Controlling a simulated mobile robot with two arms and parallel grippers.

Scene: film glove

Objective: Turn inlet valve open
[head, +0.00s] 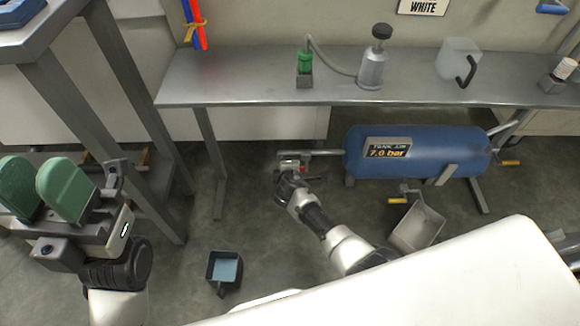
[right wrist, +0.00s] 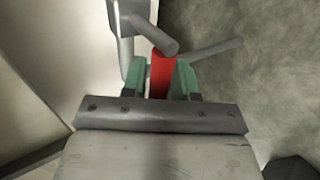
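The inlet valve's red handle (right wrist: 161,75) stands between the green fingers of my right gripper (right wrist: 162,82), with both fingers close against its sides. In the head view, my right gripper (head: 291,166) is low under the bench, at the pipe (head: 322,153) on the left end of the blue tank (head: 415,151). A small piece of red shows beside it there, and the gripper hides most of the valve. The tank's display reads 7.0 bar. My left gripper (head: 42,190) is open and empty at the far left, its green fingers apart.
A metal bench (head: 260,80) spans above the tank, carrying a green-topped bottle (head: 305,62), a pump-like flask (head: 373,65) and a clear jug (head: 458,58). Yellow handles (head: 510,162) show at the tank's right and below it. A grey bin (head: 417,227) and a small dark container (head: 223,267) are on the floor.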

